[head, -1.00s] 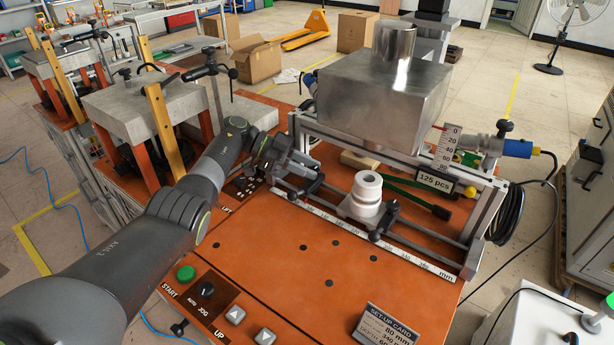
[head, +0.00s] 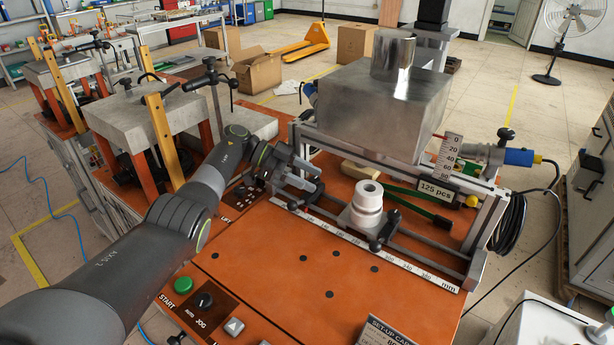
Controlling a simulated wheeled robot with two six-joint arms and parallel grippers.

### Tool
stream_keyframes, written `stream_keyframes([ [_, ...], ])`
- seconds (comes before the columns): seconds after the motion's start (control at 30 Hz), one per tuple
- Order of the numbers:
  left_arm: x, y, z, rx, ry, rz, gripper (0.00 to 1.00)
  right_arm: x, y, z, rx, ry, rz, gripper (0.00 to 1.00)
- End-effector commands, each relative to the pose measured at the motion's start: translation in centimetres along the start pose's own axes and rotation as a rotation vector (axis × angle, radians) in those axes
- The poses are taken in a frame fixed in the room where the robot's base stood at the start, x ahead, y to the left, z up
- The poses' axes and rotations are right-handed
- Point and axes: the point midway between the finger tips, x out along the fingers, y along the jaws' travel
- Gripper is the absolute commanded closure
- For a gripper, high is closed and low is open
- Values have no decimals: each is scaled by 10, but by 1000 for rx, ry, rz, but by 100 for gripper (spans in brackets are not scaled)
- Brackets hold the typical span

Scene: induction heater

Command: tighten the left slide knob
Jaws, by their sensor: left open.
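The left slide knob (head: 293,205) is a small black knob at the front of the left slide on the metal rail, beside the millimetre scale. My left gripper (head: 316,177) is open, its two fingers pointing right just above and behind the knob. Nothing shows between the fingers. The gripper partly covers the left slide, and I cannot tell whether it touches it. A second black knob (head: 375,245) is on the right slide, in front of a white ringed cylinder (head: 367,197). My right gripper is out of the picture.
A big metal box (head: 380,108) stands behind the rail. The scale strip (head: 400,262) runs along the rail's front. A green START button (head: 183,284), a dial (head: 204,300) and a set-up card (head: 385,335) are near the front. The orange table top (head: 290,290) between is mostly clear.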

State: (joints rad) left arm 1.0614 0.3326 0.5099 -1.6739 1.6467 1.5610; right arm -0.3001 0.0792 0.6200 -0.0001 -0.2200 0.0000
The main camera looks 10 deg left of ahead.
Motion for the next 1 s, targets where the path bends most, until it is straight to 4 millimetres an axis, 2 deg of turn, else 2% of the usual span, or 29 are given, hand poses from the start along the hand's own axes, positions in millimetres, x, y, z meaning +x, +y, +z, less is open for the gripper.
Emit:
stream_keyframes([
  [0.17,-10,-1,1,1,-2,-3,52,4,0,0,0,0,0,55],
  [0.4,-50,-1,3,0,-2,-4,52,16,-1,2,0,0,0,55],
  [0.6,-71,-1,2,0,-1,-1,52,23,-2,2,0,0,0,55],
  [1.0,-75,0,0,0,0,0,52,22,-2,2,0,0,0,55],
])
